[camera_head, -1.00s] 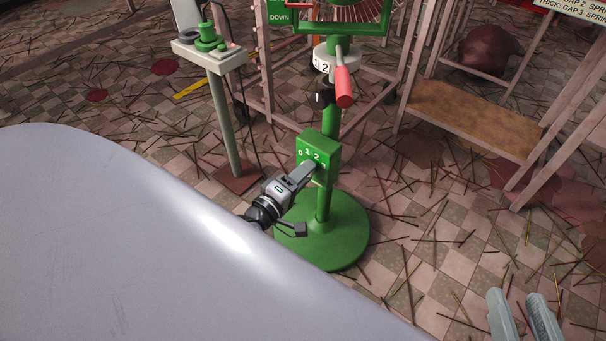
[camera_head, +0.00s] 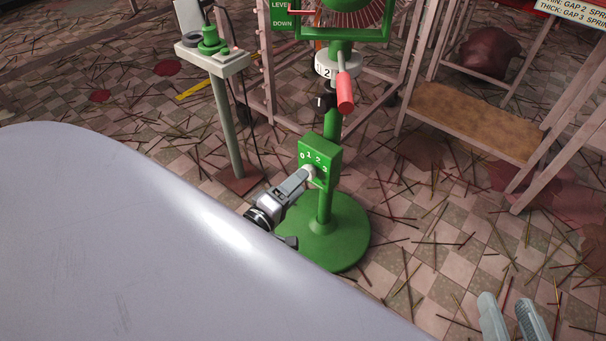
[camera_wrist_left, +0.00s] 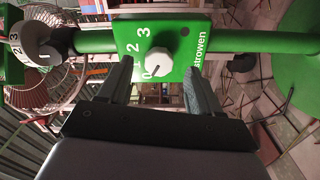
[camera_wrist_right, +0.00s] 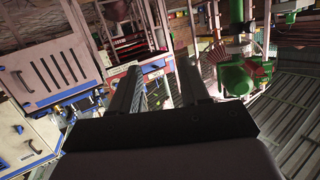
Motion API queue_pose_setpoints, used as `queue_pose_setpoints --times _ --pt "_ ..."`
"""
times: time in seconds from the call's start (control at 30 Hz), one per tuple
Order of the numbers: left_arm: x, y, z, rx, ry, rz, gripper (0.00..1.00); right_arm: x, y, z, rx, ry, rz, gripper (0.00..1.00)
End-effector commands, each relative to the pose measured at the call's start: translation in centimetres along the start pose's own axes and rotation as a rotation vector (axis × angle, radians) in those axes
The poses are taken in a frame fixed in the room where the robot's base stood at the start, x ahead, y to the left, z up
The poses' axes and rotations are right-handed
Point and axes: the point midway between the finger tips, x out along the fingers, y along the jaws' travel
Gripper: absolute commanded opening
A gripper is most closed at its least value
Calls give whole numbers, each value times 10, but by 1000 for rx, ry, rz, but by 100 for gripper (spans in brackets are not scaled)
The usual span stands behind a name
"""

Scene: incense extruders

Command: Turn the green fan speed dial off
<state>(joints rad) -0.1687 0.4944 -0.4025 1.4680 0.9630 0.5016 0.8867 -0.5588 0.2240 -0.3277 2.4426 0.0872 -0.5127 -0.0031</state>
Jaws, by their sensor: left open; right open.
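The green control box (camera_head: 322,153), marked 0 to 3, is on the green fan's stand (camera_head: 325,205). Its pale round dial (camera_wrist_left: 158,62) shows in the left wrist view, with a small dark line on its face near the 0. My left gripper (camera_head: 306,174) is at the front of the box and partly hides the dial in the head view. In the left wrist view its open fingers (camera_wrist_left: 154,80) are on either side of the dial, with gaps visible. My right gripper (camera_head: 512,318) is open and empty at the lower right, away from the box.
The fan cage (camera_head: 345,12) and a red-handled lever (camera_head: 344,92) are above the box. A pedestal (camera_head: 212,58) with green parts stands to the left. A wooden rack (camera_head: 475,120) stands to the right. Incense sticks litter the checkered floor. A large grey surface fills the lower left.

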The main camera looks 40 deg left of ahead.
Motion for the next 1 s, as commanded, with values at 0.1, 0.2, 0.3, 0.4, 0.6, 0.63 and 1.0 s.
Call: queue_pose_setpoints --times 0.1,0.2,0.3,0.4,0.6,0.63,1.0 --pt "-20 2 0 2 -2 -3 64 3 -2 -1 31 -19 -10 46" --pt "-31 1 0 0 -1 -2 64 6 -4 -3 54 -24 -15 46" --pt "-38 1 0 -1 -1 -1 64 9 -5 -5 67 -23 -20 46" --pt "-40 1 0 -1 0 1 64 10 -5 -4 68 -26 -21 46" --pt "-40 0 0 0 -1 1 64 11 -5 -1 68 -31 -21 46" --pt "-39 0 0 0 -1 1 64 11 -5 -1 68 -31 -21 46" --pt "-34 11 12 32 -35 12 64 8 -5 -6 67 -24 -21 46"
